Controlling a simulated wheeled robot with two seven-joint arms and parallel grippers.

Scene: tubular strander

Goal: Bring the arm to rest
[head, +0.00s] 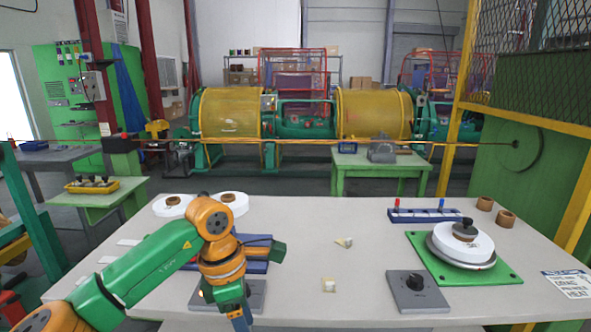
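My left arm (150,272), green and orange, comes in from the lower left and reaches over the left part of the grey table (330,240). Its wrist (222,258) bends downward in front of a blue rack and a grey plate. The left gripper (240,321) is at the bottom edge of the view, mostly cut off; its fingers cannot be made out. Nothing clearly shows in its grasp. My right arm and gripper are not in view.
White discs (172,205) and a blue rack (262,240) lie near my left wrist. At right are a grey box with a knob (416,291), a green plate (420,245) carrying a white spool, and a blue tray (408,215). Yellow machine drums (230,112) stand behind.

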